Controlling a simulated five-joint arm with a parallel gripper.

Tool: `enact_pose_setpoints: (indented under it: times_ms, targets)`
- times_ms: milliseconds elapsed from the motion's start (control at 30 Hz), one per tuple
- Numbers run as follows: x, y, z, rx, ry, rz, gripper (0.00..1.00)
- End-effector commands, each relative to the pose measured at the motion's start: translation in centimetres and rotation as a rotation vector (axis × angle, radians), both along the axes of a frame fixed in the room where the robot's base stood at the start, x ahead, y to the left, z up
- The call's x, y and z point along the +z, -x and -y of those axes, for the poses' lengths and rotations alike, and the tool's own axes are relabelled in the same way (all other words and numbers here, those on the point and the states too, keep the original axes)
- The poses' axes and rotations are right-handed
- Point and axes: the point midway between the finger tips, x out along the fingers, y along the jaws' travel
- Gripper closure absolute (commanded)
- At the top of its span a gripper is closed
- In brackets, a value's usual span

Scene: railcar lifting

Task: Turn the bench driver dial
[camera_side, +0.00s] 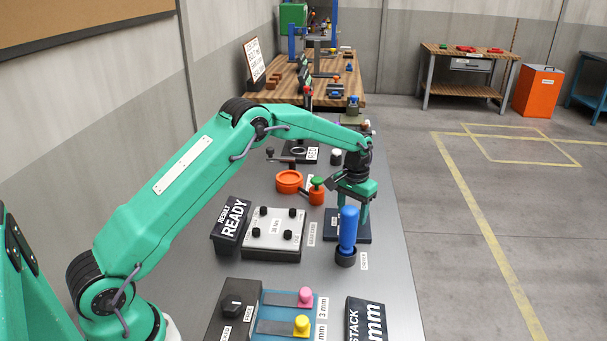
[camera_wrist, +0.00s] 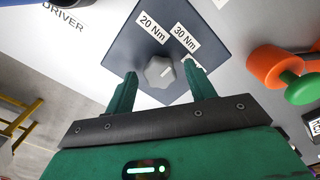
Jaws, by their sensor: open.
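The dial is a grey lobed knob (camera_wrist: 159,72) on a dark blue plate (camera_wrist: 124,49) in the wrist view. Labels reading 20 Nm (camera_wrist: 152,28) and 30 Nm (camera_wrist: 185,37) lie beyond it. My gripper (camera_wrist: 158,75) is open, with one finger on each side of the knob and a visible gap to each. In the side view my gripper (camera_side: 352,207) points down over the dial's plate (camera_side: 364,233); the knob is hidden there. The blue driver (camera_side: 348,229) stands upright in a black holder (camera_side: 345,257) in front of the plate.
A grey box with black knobs (camera_side: 274,234) and a READY display (camera_side: 230,225) stand left of the plate. Orange and green parts (camera_side: 316,191) lie behind, and show at right in the wrist view (camera_wrist: 278,68). The bench's right edge is close; open floor lies beyond.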

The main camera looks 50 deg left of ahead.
Motion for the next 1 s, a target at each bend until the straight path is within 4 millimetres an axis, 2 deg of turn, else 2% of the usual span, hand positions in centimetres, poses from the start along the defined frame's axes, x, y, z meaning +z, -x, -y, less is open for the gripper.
enact_pose_setpoints:
  times_ms: [267,700,1000]
  targets:
    - [1.0,0.0,0.0,0.000,0.000,0.001,0.45]
    - [6.3,-0.1,0.0,0.000,0.000,0.003,0.45]
    - [7.9,0.0,0.0,0.000,0.000,0.001,0.45]
